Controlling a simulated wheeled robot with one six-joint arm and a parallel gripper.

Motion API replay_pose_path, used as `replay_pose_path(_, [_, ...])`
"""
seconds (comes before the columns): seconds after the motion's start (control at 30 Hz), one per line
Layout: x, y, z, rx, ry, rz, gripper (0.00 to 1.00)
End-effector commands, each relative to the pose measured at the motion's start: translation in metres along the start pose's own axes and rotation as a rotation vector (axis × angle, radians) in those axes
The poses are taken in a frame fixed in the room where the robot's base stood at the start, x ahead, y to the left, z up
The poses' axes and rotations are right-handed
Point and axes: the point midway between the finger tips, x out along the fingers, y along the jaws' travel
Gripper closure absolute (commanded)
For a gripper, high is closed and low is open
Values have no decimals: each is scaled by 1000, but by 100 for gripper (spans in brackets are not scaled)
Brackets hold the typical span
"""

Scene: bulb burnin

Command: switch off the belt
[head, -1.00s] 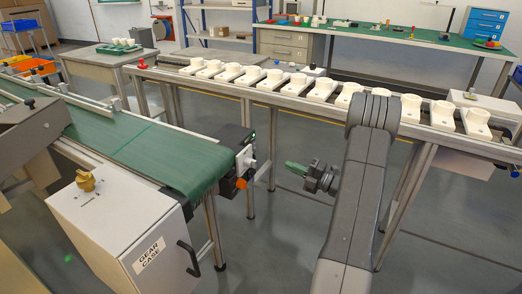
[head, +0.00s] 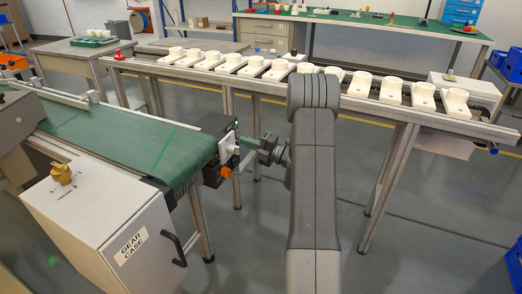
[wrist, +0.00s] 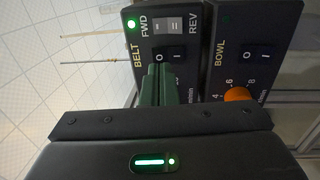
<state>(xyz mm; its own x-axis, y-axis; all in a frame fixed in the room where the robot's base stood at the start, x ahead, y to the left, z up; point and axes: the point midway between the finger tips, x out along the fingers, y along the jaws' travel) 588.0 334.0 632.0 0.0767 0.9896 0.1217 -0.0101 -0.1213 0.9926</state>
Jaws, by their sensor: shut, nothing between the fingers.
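The green belt (head: 120,137) runs along the left of the head view. Its dark control box (head: 214,145) is at the belt's near right end. In the wrist view the BELT panel (wrist: 138,30) has a lit green lamp (wrist: 131,24), an FWD/REV switch (wrist: 167,25) and a black O/I rocker (wrist: 178,54). My gripper (head: 245,141) is shut and empty, its green fingers pointing left at the box. In the wrist view the fingertips (wrist: 153,70) are at the O side of the rocker and cover part of it; I cannot tell whether they touch.
A BOWL panel (wrist: 228,60) with its own O/I rocker and orange knob (wrist: 236,94) is right beside the BELT panel. The white gear case (head: 110,225) stands in front of the belt. A rail with several white cups (head: 280,68) runs behind my arm.

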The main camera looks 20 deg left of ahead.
Motion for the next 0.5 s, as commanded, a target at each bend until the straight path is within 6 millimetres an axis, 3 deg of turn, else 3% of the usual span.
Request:
replay_pose_path(0.2, [23, -1, 0, -1, 0, 0, 100])
replay_pose_path(0.5, [27, 0, 0, 1, -1, 0, 100])
